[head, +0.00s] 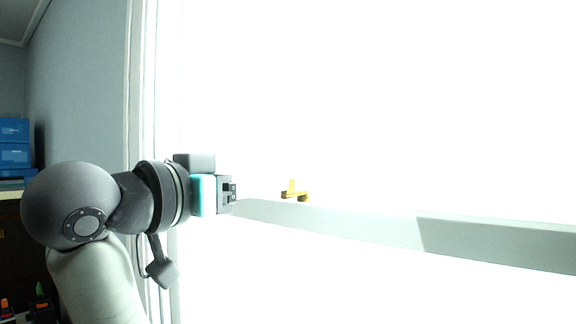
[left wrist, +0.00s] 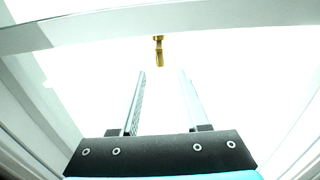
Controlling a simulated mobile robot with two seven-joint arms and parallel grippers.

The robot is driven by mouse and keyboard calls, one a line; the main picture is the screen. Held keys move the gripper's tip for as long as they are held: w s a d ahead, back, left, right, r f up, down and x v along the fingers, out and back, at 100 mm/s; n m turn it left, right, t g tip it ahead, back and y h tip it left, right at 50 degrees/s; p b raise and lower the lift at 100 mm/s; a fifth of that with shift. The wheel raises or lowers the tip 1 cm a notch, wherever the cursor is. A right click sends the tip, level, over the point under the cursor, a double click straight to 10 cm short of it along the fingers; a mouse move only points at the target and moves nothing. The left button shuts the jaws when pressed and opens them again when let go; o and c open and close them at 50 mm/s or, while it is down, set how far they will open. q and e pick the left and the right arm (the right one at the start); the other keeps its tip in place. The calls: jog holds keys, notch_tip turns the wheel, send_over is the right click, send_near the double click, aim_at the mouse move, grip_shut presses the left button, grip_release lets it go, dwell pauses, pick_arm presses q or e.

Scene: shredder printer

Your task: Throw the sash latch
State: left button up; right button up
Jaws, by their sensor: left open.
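The sash latch (head: 295,194) is a small brass-coloured piece on top of the window's grey-white horizontal rail (head: 340,222). It has a short upright tab in the head view. In the left wrist view the latch (left wrist: 159,50) hangs into view from the rail (left wrist: 200,20), beyond the fingertips and roughly centred between them. My left gripper (head: 235,193) is to the left of the latch in the head view, apart from it. In the left wrist view its two fingers (left wrist: 162,75) are spread with nothing between them. My right gripper is not in view.
The white window frame (head: 165,90) stands behind my left arm. Blue boxes (head: 14,143) sit on a shelf at the far left. Bright window glass fills the middle and right, and the space around the latch looks clear.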

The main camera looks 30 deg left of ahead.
pick_arm(q)
jog(key=shift+w+d+p, duration=0.15)
jog(key=shift+w+p, duration=0.65)
jog(key=shift+w, duration=0.9)
jog(key=shift+w+d+p, duration=0.1)
jog(key=shift+w+p, duration=0.7)
jog(key=shift+w, duration=0.85)
grip_shut()
